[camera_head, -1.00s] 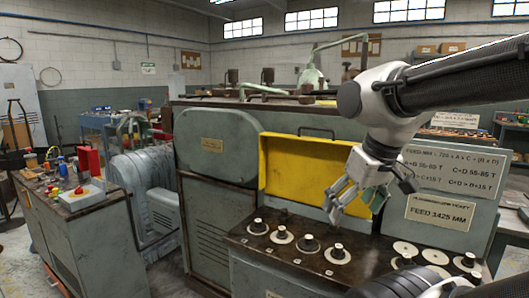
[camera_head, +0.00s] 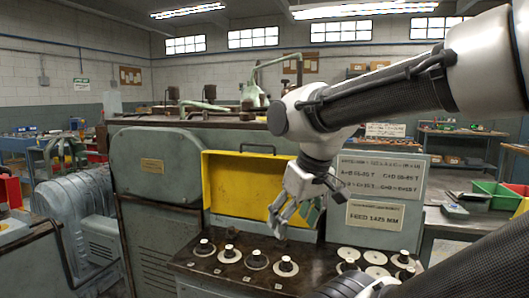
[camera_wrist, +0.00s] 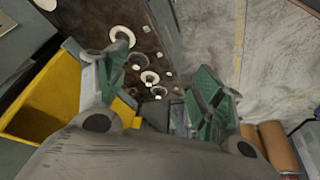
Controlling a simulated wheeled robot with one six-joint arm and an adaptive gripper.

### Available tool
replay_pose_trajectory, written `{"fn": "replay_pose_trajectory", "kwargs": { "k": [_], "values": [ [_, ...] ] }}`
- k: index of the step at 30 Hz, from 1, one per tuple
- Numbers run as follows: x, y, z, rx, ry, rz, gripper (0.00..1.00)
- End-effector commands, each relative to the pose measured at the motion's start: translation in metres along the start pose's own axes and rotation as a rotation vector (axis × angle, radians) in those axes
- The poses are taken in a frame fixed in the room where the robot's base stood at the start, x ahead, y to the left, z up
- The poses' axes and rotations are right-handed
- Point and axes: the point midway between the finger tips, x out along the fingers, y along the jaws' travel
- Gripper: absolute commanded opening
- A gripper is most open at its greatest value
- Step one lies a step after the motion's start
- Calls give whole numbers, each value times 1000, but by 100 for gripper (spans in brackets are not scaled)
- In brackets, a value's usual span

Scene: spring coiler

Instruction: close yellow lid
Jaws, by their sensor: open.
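The yellow lid (camera_head: 232,184) is a wide panel with a bright yellow inside, standing raised on the front of the grey-green machine in the head view. A dark handle (camera_head: 258,148) shows at its top edge. In the wrist view the yellow lid (camera_wrist: 42,100) lies at the left. My gripper (camera_head: 289,222) is open and empty, in front of the lid's lower right part in the head view. In the wrist view the fingers of my gripper (camera_wrist: 150,92) are spread, with the left one close to the yellow. I cannot tell whether it touches.
A dark ledge (camera_head: 226,271) below the lid carries several knobs on pale discs. Signs (camera_head: 375,215) stand on the panel to the right. A grey motor housing (camera_head: 80,195) is at the left. Green and red bins (camera_head: 495,195) are at the far right.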

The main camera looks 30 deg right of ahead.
Motion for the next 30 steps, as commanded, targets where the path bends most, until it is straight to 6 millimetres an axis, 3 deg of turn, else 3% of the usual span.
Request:
{"fn": "replay_pose_trajectory", "kwargs": {
  "k": [2,5,9,10,17,21,24,30],
  "values": [
    [10,2,1,11,-50,4,46],
    [15,10,-25,29,-98,17,28],
    [10,36,-107,71,-129,81,2],
    [8,44,-128,94,-130,99,0],
    [-8,111,-280,402,-73,280,0],
    [-44,141,-346,641,46,374,0],
    [-78,150,-362,793,132,405,0],
    [-79,154,-357,935,150,422,0]
  ]
}}
